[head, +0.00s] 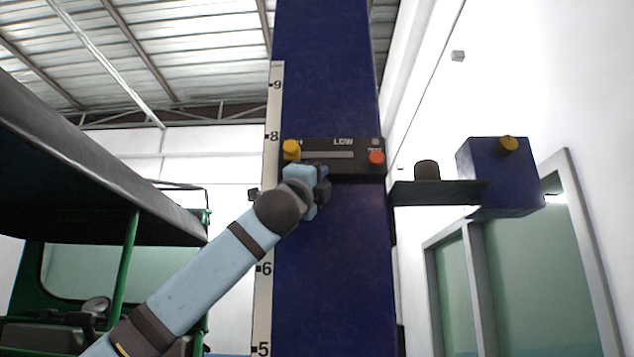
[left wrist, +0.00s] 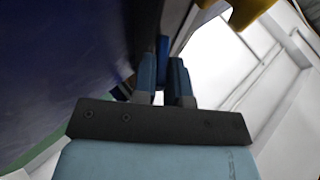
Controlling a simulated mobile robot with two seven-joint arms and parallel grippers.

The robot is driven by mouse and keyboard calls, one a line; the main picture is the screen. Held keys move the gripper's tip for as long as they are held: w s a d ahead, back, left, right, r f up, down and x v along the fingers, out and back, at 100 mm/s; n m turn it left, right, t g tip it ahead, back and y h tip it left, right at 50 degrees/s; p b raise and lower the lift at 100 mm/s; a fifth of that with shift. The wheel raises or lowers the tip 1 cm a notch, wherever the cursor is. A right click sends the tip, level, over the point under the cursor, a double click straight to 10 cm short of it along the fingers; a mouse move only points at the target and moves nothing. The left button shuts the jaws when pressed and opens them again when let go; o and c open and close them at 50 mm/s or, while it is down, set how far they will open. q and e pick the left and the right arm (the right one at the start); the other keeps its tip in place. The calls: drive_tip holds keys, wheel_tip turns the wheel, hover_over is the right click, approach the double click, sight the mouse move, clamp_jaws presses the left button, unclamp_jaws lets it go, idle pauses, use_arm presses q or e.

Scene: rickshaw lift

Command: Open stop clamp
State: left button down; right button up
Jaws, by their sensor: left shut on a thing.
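A blue column (head: 328,260) stands upright with a black control panel (head: 340,170) on its front. The panel has a yellow knob (head: 291,150) at its left and a red-orange button (head: 376,157) at its right. My left gripper (head: 318,176) is at the panel's lower edge, just below and right of the yellow knob. In the left wrist view my left gripper's fingers (left wrist: 166,72) are close together, shut on a small blue part (left wrist: 162,47). I cannot tell which part is the stop clamp; my gripper hides some of the panel. My right gripper is not in view.
A number scale (head: 265,230) runs up the column's left edge. A dark shelf (head: 440,192) and a blue box (head: 498,175) with a yellow knob stick out at the right. A green-framed rickshaw (head: 125,270) with a dark roof is at the left.

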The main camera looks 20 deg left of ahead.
use_arm(q)
drive_tip(key=shift+w+f+m+t+h+b, duration=0.15)
drive_tip(key=shift+m+t+h+b, duration=0.15)
drive_tip(key=shift+m+h, duration=0.4)
drive_tip(key=c, duration=1.2)
unclamp_jaws()
drive_tip(key=shift+o, duration=0.2)
